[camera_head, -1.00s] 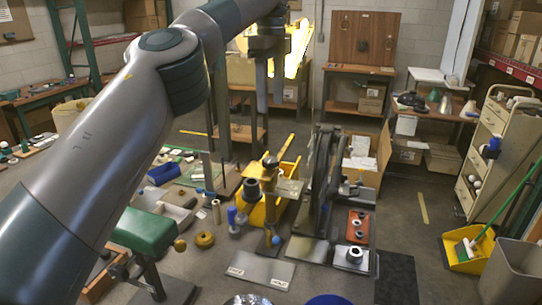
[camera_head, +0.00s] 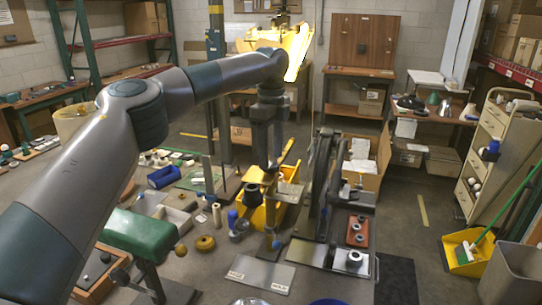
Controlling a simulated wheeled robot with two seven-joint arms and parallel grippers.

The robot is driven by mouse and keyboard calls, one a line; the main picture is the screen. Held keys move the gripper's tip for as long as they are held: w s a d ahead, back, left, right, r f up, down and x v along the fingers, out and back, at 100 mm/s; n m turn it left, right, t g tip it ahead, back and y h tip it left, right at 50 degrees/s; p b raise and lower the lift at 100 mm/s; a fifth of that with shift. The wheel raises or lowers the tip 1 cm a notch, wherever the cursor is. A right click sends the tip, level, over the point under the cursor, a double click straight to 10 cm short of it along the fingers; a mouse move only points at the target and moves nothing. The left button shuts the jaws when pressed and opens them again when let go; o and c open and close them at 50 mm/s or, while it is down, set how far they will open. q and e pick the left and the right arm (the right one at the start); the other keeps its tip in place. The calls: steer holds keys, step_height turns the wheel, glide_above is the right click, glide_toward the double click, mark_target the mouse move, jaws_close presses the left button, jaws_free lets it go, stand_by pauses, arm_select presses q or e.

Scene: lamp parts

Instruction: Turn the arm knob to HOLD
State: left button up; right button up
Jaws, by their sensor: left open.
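A small blue part (camera_head: 276,244) sits low on the post. I cannot tell which piece is the arm knob or where it points. My left arm reaches in from the left, and my left gripper (camera_head: 269,162) points down with its two fingers apart, empty as far as I see. It hangs over or behind the top of the post, hiding part of it. My right gripper is not in view.
A yellow bin (camera_head: 253,217) stands behind the post. A dark upright press-like frame (camera_head: 318,200) is close on the right, with an orange-red plate (camera_head: 358,229) beside it. A green padded stand (camera_head: 138,232) is at left. A black mat (camera_head: 396,279) lies front right.

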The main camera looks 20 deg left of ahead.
arm_select(q)
steer(key=shift+f, duration=1)
steer(key=shift+c, duration=0.7)
steer(key=c, duration=0.9)
steer(key=shift+c, duration=0.2)
